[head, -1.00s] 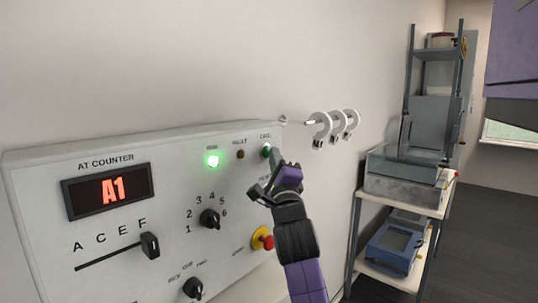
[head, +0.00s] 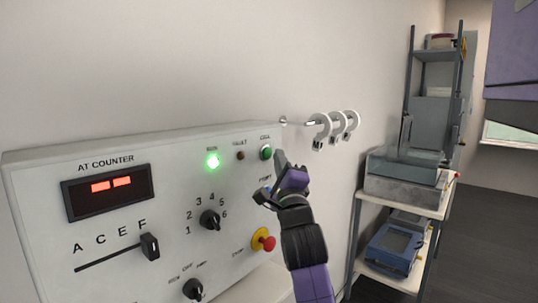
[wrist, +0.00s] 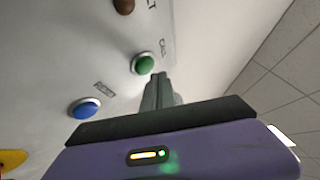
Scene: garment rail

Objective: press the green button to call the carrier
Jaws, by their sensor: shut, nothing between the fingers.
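The green button (head: 265,152) is at the upper right of the white control panel (head: 120,230), under a small label. It also shows in the wrist view (wrist: 143,64), just beyond my fingertips. My gripper (head: 279,160) is shut and empty, its tips close to the button's right side in the head view. In the wrist view, the shut fingers (wrist: 158,82) appear slightly right of and below the button, seemingly a little apart from it. The display (head: 108,190) shows two red dashes. The green lamp (head: 212,160) is lit.
A blue button (wrist: 85,108) sits near the green one. A red stop knob (head: 264,240) on yellow, rotary knobs (head: 210,219) and a slider (head: 149,245) are on the panel. A shelf rack (head: 405,190) stands to the right.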

